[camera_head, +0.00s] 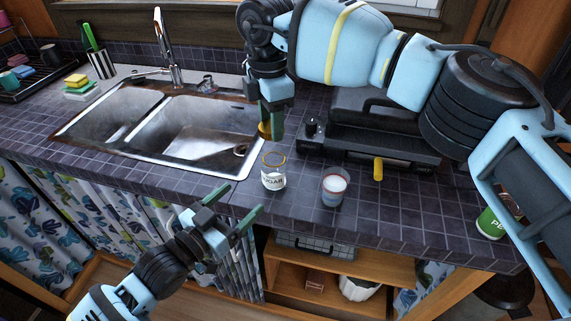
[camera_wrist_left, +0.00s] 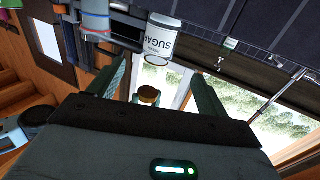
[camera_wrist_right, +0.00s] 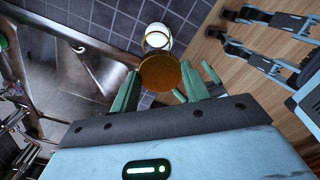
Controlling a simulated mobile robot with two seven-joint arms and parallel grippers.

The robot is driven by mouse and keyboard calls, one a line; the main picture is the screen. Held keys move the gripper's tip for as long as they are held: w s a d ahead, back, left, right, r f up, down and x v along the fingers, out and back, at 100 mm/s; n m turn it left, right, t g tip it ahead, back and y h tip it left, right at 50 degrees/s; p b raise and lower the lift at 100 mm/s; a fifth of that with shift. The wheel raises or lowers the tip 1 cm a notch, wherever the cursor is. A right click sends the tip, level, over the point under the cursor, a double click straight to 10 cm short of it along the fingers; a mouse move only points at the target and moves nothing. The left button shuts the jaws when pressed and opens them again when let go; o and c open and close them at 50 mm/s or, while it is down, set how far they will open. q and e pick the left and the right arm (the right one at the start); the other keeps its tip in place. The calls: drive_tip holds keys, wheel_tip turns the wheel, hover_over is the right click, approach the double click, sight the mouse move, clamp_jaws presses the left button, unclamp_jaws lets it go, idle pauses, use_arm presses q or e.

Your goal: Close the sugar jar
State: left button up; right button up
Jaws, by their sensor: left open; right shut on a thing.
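The sugar jar (camera_head: 273,179) is clear glass with a white SUGAR label and stands upright on the tiled counter, its top uncovered. It also shows, upside down, in the left wrist view (camera_wrist_left: 162,45). My right gripper (camera_head: 271,133) is above the jar, shut on the round amber-brown lid (camera_wrist_right: 160,73). The lid is apart from the jar, whose rim (camera_wrist_right: 158,38) shows beyond it in the right wrist view. My left gripper (camera_head: 240,198) is open and empty, in front of the counter edge and lower left of the jar.
A glass with white contents (camera_head: 335,187) stands close to the right of the jar. A dark appliance with a yellow handle (camera_head: 378,169) is behind it. A steel sink (camera_head: 205,130) lies to the left. A green can (camera_head: 490,223) stands at the far right.

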sight(266, 174)
drive_tip(key=shift+w+d+r+m, duration=0.2)
drive_tip(key=shift+w+m, duration=0.1)
drive_tip(key=shift+w, duration=0.15)
use_arm(q)
drive_tip(key=shift+w+d+r, duration=0.2)
drive_tip(key=shift+w+d, duration=0.1)
drive_tip(key=shift+w, duration=0.15)
drive_tip(key=shift+s+a, duration=0.1)
use_arm(e)
drive_tip(key=shift+s+a, duration=0.15)
use_arm(q)
drive_tip(key=x, duration=1.2)
drive_tip(key=shift+c, duration=0.4)
drive_tip(key=c, duration=1.4)
use_arm(e)
drive_tip(key=shift+f, duration=2.5)
